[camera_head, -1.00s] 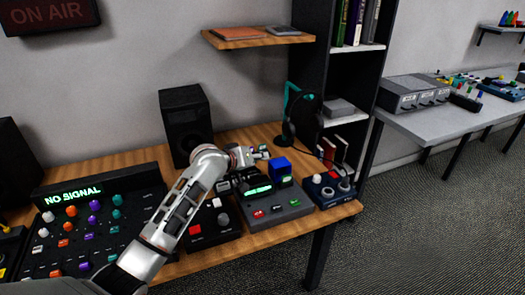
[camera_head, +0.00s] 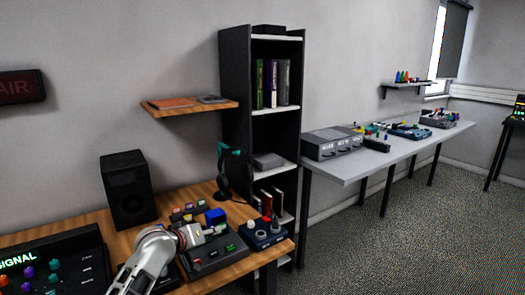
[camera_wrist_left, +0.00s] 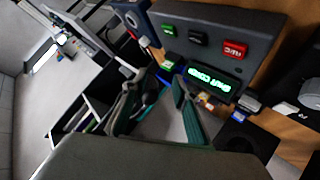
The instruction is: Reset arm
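My left arm comes in at the lower left of the head view, its gripper end (camera_head: 192,236) above the desk by a grey console (camera_head: 215,255). In the left wrist view the two fingers of my left gripper (camera_wrist_left: 155,85) stand apart with nothing between them. That view also shows the console's face (camera_wrist_left: 262,35), with green, dark and red buttons and a lit green display. A blue block (camera_head: 215,215) stands at the console's back. My right gripper is out of view.
A black speaker (camera_head: 128,190) and a dark mixer (camera_head: 75,262) stand on the wooden desk. A headset on a stand (camera_head: 224,172) is at the back. A tall black shelf (camera_head: 236,100) separates the desk from a grey table (camera_head: 375,158). The carpet on the right is clear.

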